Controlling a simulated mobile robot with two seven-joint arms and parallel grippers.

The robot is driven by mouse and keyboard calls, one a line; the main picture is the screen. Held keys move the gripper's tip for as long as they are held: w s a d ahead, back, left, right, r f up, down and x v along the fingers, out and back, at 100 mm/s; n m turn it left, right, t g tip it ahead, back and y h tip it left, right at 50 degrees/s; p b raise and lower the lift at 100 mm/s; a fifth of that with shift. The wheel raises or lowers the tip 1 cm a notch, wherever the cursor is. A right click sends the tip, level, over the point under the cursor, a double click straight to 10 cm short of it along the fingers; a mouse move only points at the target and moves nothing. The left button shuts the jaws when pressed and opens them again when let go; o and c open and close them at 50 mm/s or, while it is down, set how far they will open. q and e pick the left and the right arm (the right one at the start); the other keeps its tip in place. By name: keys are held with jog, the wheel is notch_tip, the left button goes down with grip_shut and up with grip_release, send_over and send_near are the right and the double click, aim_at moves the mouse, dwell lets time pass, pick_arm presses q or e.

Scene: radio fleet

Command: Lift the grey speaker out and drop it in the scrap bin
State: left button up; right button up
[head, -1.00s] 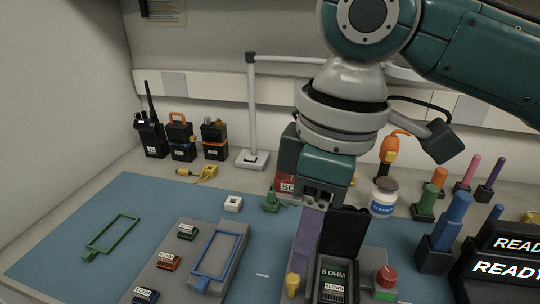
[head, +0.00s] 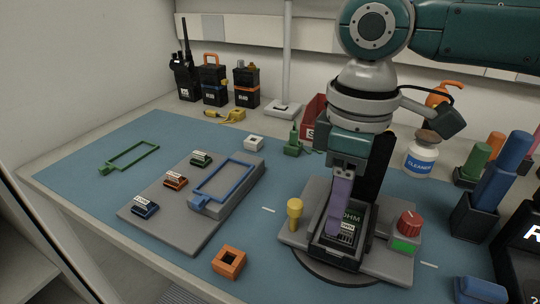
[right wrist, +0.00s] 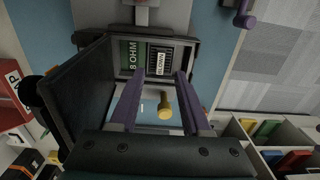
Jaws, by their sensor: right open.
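The grey speaker (right wrist: 159,58), with a dark grille and a label that reads BLOWN, sits in an open cradle (head: 335,250) next to a green 8 OHM panel (right wrist: 131,55). In the head view the speaker (head: 346,234) is partly covered by a purple finger. My right gripper (head: 338,228) is open above the cradle; in the right wrist view its purple fingers (right wrist: 157,82) are apart and empty, pointing toward the speaker. The red scrap bin (head: 314,112) stands behind the right arm, partly hidden. My left gripper is not in view.
The cradle's black lid (right wrist: 75,82) stands open beside the gripper. A yellow knob (head: 295,210) and a red knob (head: 409,222) flank the cradle. A grey tray (head: 225,208) with coloured modules is at left. A cleaner jar (head: 421,158) stands behind right.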

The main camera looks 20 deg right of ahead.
notch_tip(320, 180, down, 2)
jog(key=shift+f, duration=0.1)
jog(key=shift+c, duration=0.2)
grip_shut()
